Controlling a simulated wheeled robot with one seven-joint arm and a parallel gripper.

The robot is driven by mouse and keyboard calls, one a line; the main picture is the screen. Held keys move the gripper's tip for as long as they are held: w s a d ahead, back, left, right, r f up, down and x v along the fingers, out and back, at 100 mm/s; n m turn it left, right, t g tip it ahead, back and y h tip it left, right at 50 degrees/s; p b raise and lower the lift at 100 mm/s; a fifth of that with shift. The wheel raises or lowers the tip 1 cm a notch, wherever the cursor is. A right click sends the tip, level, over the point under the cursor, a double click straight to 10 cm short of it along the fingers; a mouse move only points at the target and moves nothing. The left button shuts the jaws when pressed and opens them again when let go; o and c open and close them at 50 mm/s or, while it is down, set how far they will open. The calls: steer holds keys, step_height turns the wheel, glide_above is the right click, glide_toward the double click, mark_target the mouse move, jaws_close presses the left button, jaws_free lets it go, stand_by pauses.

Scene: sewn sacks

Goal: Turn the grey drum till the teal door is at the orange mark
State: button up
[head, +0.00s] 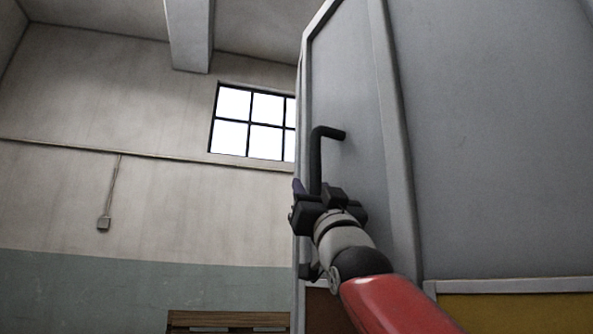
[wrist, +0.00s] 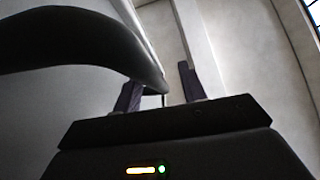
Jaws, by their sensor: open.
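A tall grey panelled body, which looks like the grey drum (head: 490,150), fills the right of the head view. A black bar handle (head: 316,165) stands on its left panel, with its top bent to the right. In the wrist view, the open fingers of my gripper (wrist: 160,88) show, and the handle (wrist: 85,45) curves in from the left and bends down near the left finger. I cannot tell whether the bar lies fully between the fingers. Neither the teal door nor the orange mark is in view.
Below the grey body are a yellow panel (head: 515,313) and a dark brown panel (head: 325,312). A wooden slatted thing (head: 228,320) shows at the bottom. The space left of the handle looks clear.

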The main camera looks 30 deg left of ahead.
steer(key=b+v, duration=0.3)
steer(key=v, duration=0.4)
steer(key=shift+s+a+b, duration=0.15)
steer(key=shift+s+b, duration=0.15)
steer(key=shift+s, duration=0.05)
